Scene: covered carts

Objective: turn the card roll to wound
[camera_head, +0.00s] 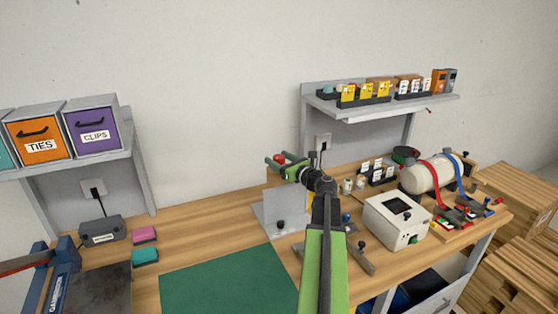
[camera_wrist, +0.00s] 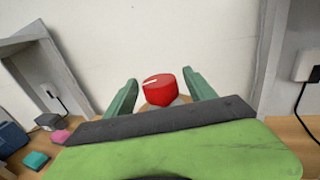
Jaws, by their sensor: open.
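My gripper (camera_head: 277,161) is open at the back of the bench, with one green finger on each side of a red knob. In the wrist view my gripper (camera_wrist: 160,77) shows both fingers apart, with gaps to the red knob (camera_wrist: 158,92) between them. In the head view only a little of the red knob (camera_head: 280,159) shows. I cannot tell whether this knob belongs to the card roll; no card roll is clearly readable.
A grey upright plate (camera_head: 279,215) stands just below my gripper. A white box with a screen (camera_head: 396,220) and a cream cylinder with straps (camera_head: 428,175) stand to the right. A shelf (camera_head: 385,108) overhangs the back right. The green mat (camera_head: 225,284) is clear.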

